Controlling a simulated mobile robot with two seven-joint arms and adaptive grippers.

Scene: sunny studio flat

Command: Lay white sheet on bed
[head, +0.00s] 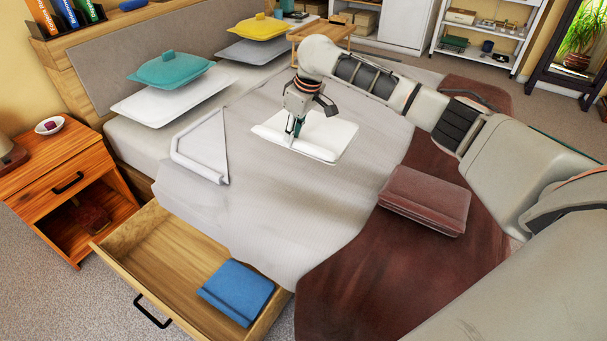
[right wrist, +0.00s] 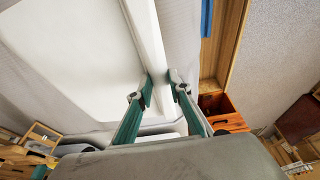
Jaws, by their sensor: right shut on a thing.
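The folded white sheet (head: 335,140) is a flat, pale square over the middle of the bed (head: 270,200). Whether it touches the bed cover or hangs just above it, I cannot tell. My left gripper is in neither view.
A maroon folded cloth (head: 428,196) lies on the brown throw (head: 385,270). An open drawer (head: 160,250) holds a blue cloth (head: 236,291). A wooden nightstand (head: 60,185) stands left.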

